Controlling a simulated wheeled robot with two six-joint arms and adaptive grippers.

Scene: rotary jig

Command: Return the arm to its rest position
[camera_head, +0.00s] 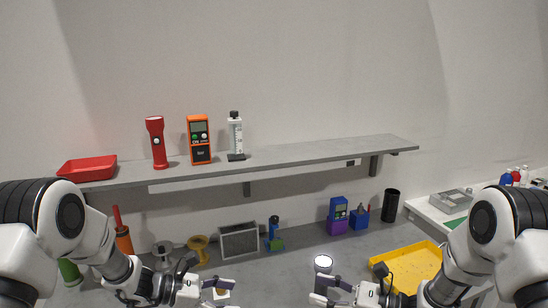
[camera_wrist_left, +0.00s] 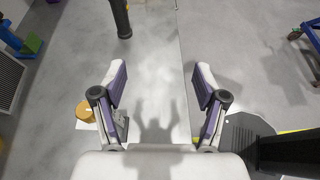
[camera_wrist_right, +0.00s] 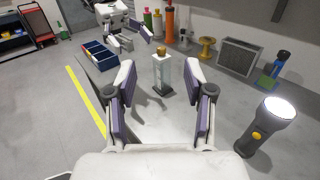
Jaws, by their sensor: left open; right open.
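My left gripper (camera_head: 212,288) is at the lower middle-left of the head view. In the left wrist view its two fingers (camera_wrist_left: 159,75) stand wide apart with bare grey surface and a shadow between them. My right gripper (camera_head: 325,289) is at the lower middle-right of the head view, near a grey flashlight (camera_head: 323,264) with a lit face. In the right wrist view its fingers (camera_wrist_right: 160,66) are apart and empty. A clear block with a gold top (camera_wrist_right: 162,72) on a dark base shows beyond them. The flashlight (camera_wrist_right: 265,125) stands right of the fingers.
A grey shelf (camera_head: 290,151) carries a red tray (camera_head: 87,168), a red flashlight (camera_head: 156,142), an orange meter (camera_head: 199,139) and a white bottle (camera_head: 235,136). A yellow tray (camera_head: 410,266) lies near my right arm. Spools, a grey framed panel (camera_head: 239,241) and a black cylinder (camera_head: 390,205) stand below the shelf.

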